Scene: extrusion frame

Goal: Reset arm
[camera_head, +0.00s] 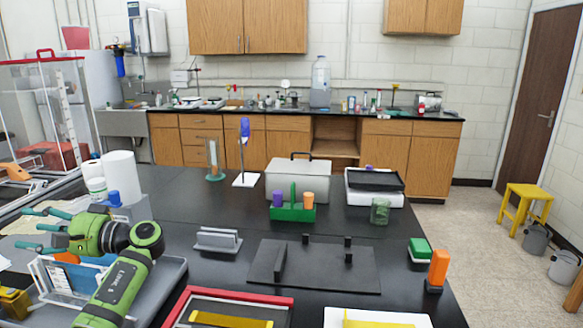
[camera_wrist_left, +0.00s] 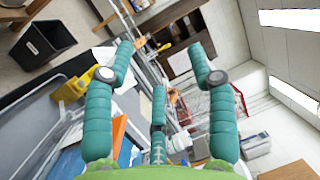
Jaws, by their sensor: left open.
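My left gripper (camera_head: 28,229) is at the left of the head view, above the left end of the black bench. Its teal fingers are spread and point left, with nothing between them. My green left arm reaches up to it from the bottom edge. In the left wrist view the gripper (camera_wrist_left: 162,52) is open and empty, with two fingers upright at the sides and a third between them. My right gripper is in neither view.
A grey tray (camera_head: 170,272) with a white rack lies under my left arm. A black plate with posts (camera_head: 325,268), a grey bracket (camera_head: 217,240) and a green caddy (camera_head: 292,213) stand on the bench (camera_head: 190,212). A clear-walled red frame (camera_head: 45,110) stands at far left.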

